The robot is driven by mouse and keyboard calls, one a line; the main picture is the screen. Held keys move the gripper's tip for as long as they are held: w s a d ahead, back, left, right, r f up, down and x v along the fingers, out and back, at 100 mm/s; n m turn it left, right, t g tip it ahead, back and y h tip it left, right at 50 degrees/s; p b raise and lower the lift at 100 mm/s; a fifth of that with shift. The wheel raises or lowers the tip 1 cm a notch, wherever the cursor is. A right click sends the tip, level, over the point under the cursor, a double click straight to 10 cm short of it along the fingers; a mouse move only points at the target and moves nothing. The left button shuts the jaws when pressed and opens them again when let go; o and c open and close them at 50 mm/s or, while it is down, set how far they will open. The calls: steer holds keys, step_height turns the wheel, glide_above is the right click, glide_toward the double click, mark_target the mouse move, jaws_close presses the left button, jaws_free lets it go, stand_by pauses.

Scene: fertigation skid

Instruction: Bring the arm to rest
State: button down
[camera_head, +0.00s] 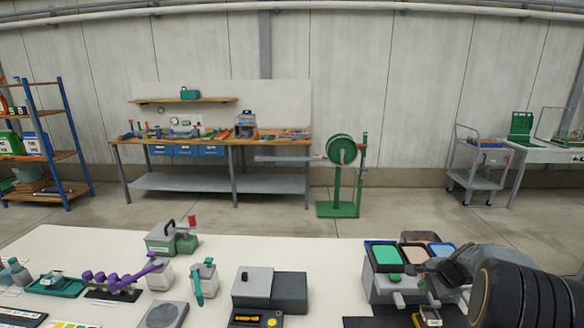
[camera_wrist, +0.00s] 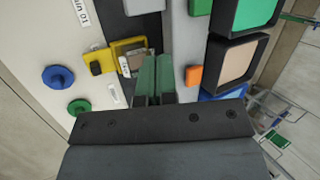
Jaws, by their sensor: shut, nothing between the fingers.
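My gripper (camera_wrist: 156,65) shows in the wrist view with its two green fingers together and nothing between them. It hangs over a grey unit (camera_head: 380,288) at the right of the white table. My dark arm link fills the lower right of the head view and hides part of that unit. The unit has a green pad (camera_head: 386,254), a beige pad (camera_head: 415,256) and a blue pad (camera_head: 442,248). A yellow-framed piece (camera_wrist: 130,56) lies just left of my fingertips in the wrist view, and an orange block (camera_wrist: 194,76) is to their right.
A blue knob (camera_wrist: 57,78) and a green knob (camera_wrist: 78,107) are left of my gripper. A grey box unit (camera_head: 270,290), a purple-handled manifold (camera_head: 117,278) and a green-grey case (camera_head: 170,240) stand on the table (camera_head: 330,252). Open floor lies behind it, before a workbench (camera_head: 210,143).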

steer(key=s+a+r+n+h, duration=0.1)
steer(key=s+a+r+n, duration=0.3)
steer(key=s+a+n, duration=0.4)
steer(key=s+a+r+n+g+h, duration=0.1)
steer(key=s+a+r+n, duration=0.4)
steer(key=s+a, duration=0.8)
steer(key=a+n, duration=0.1)
steer(key=n, duration=0.2)
steer(key=shift+n, duration=0.4)
steer(key=shift+a, duration=0.15)
